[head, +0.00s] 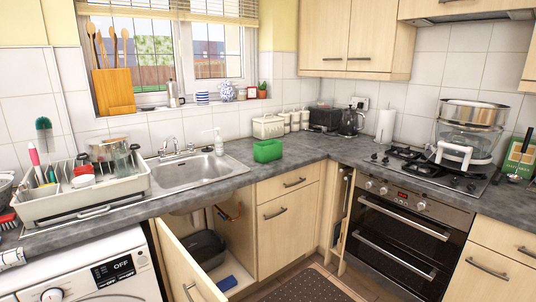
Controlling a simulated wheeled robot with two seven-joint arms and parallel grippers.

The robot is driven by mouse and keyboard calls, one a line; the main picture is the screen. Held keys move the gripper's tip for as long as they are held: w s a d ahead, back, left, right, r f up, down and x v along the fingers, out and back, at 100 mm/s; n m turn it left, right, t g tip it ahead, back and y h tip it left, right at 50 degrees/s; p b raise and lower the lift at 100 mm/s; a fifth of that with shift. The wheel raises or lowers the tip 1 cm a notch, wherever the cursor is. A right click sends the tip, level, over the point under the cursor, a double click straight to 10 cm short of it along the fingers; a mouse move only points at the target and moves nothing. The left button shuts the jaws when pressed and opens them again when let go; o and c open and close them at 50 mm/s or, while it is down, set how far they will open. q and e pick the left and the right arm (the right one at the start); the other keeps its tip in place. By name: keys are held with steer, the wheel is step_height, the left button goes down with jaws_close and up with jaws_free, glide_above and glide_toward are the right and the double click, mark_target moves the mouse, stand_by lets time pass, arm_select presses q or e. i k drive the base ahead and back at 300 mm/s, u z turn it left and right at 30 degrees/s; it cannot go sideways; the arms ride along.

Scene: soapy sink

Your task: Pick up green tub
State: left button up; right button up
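The green tub (267,151) is a small open rectangular container. It stands upright on the grey worktop (330,145), just right of the sink (190,170). Its front and top rim are in plain view, and nothing touches it. Neither of my grippers shows in the head view.
A white soap dispenser (218,142) stands left of the tub. A cream bread bin (268,127) and canisters stand behind it. A dish rack (85,188) is left of the sink. Below, a cupboard door (185,262) hangs open. The worktop right of the tub is clear.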

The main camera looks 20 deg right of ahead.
mark_target(269, 150)
steer(key=z, duration=2.05)
steer(key=i, duration=1.75)
steer(key=u, duration=1.85)
steer(key=i, duration=1.15)
steer(key=z, duration=1.1)
